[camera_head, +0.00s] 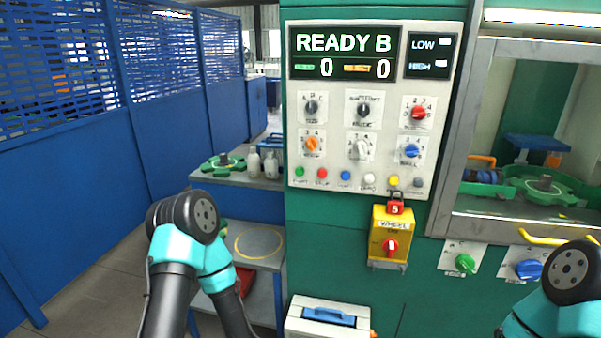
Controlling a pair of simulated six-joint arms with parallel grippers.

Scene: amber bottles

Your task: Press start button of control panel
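The control panel (334,171) is a light grey plate on the green machine, facing me. Its display (344,52) reads "READY B" with two zeros. A row of small buttons runs along its lower edge. The green button (299,171) at the left end has a small label that looks like "START". A red button (322,173) and a blue button (345,175) sit to its right. Nothing touches the buttons. My arms show at the lower left and lower right, well below and apart from the panel. Neither gripper is in view.
Knobs fill the panel above the buttons. A shelf (240,181) with bottles (254,163) stands left. A machine window (535,130) is at right. Space before the panel is clear.

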